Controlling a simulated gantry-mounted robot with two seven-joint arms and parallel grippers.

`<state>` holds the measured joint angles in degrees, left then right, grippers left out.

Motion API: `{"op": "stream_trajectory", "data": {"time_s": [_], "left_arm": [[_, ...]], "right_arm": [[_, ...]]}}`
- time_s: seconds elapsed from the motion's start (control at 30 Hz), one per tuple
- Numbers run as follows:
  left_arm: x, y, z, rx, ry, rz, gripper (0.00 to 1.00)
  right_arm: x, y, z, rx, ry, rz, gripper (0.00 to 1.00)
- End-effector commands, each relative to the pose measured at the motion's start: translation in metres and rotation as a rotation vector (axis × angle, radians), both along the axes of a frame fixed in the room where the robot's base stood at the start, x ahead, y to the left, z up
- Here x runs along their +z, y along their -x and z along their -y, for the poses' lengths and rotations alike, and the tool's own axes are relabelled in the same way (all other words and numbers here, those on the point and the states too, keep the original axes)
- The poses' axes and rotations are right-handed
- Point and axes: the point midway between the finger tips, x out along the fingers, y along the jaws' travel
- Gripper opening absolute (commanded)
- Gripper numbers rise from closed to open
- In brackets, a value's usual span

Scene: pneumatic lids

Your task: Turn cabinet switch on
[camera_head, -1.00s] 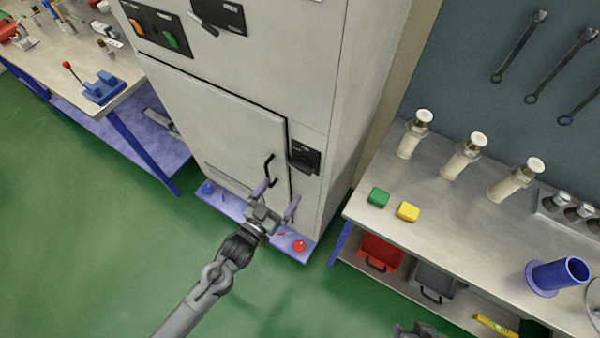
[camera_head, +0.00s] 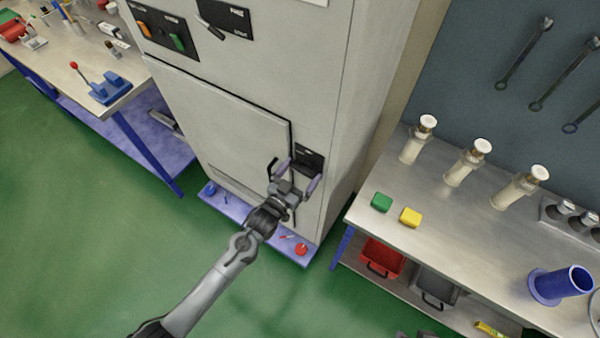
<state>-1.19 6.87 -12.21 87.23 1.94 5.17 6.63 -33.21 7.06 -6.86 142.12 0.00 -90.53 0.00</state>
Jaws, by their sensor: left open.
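The tall light-grey cabinet (camera_head: 225,120) stands in the middle of the view. A small black switch panel (camera_head: 309,158) sits on its front, right of the lower door. A higher black panel (camera_head: 228,14) carries a tilted rotary handle (camera_head: 210,28). My left gripper (camera_head: 298,176) is open, its two fingers just in front of the small panel's lower part and beside the black door handle (camera_head: 271,168). The fingers partly cover the panel. Whether they touch it, and its switch position, I cannot tell. A dark sliver at the bottom edge may be my right gripper.
A panel (camera_head: 155,32) with orange and green switches is at upper left. A blue ledge (camera_head: 235,208) with a red button (camera_head: 301,249) lies at the cabinet's foot. Workbenches stand left and right; the right one (camera_head: 460,235) holds several parts. Green floor is clear at lower left.

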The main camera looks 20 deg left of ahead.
Motion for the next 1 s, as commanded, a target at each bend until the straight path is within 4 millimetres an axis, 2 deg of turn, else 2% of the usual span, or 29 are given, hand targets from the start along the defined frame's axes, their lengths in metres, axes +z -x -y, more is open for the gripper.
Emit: {"op": "stream_trajectory", "data": {"time_s": [0.07, 0.33, 0.67, 1.0], "left_arm": [[0.0, 0.0, 0.0, 0.0, 0.0, 0.0, 1.0], [0.0, 0.0, 0.0, 0.0, 0.0, 0.0, 0.59], [0.001, 0.0, 0.0, 0.001, -0.047, 0.009, 0.59], [0.001, 0.001, 0.001, -0.001, -0.27, 0.05, 0.59]], "right_arm": [[0.0, 0.0, -0.001, -0.001, -0.002, 0.0, 0.43], [0.0, 0.0, -0.002, -0.005, -0.008, -0.001, 0.43], [0.002, 0.0, -0.002, -0.004, -0.007, -0.002, 0.43], [0.01, 0.001, 0.0, 0.002, 0.002, -0.002, 0.43]]}}
